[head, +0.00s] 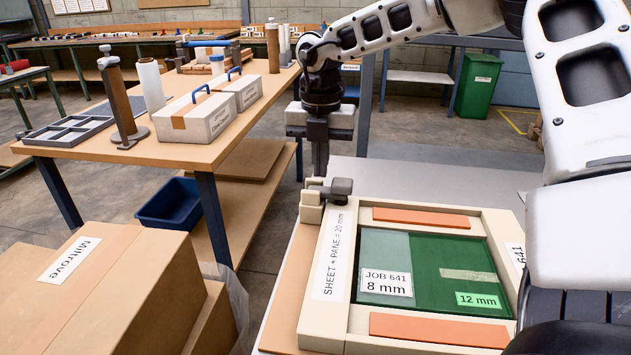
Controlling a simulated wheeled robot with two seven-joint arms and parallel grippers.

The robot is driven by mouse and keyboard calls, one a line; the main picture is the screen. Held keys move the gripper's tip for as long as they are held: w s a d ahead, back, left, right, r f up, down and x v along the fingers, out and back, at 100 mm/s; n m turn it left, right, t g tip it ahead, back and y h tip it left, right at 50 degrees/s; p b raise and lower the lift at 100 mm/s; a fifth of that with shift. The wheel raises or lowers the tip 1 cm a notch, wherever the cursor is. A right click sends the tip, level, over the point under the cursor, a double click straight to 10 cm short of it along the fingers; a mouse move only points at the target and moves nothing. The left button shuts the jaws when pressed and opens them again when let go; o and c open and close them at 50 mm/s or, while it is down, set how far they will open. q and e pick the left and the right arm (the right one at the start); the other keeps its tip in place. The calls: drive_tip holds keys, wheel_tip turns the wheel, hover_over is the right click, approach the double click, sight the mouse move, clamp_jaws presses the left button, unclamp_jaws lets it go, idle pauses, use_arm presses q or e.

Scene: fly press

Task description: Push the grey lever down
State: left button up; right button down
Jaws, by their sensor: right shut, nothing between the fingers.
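The grey lever (340,187) sits at the far left corner of a cream frame (326,262), on a small cream block (311,205). Its rounded grey end points to the right. My right gripper (319,172) points straight down, with its fingers shut and empty. Its tips are at the lever in the picture; I cannot tell whether they touch it. Inside the frame lie a pale pane marked "JOB 641 8 mm" (384,250) and a green sheet marked "12 mm" (450,265). My left gripper is not in view.
Orange strips (420,218) line the frame's far and near sides. Cardboard boxes (110,290) stand at the lower left. A wooden workbench (190,152) behind holds white boxes, rolls and a grey tray. A blue bin (178,208) stands beneath it. My right arm covers the right side.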

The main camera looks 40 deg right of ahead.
drive_tip(key=shift+r, duration=0.1)
drive_tip(key=shift+r, duration=0.1)
wheel_tip(320, 180, up, 9)
drive_tip(key=p, duration=0.5)
idle(0.3)
idle(0.4)
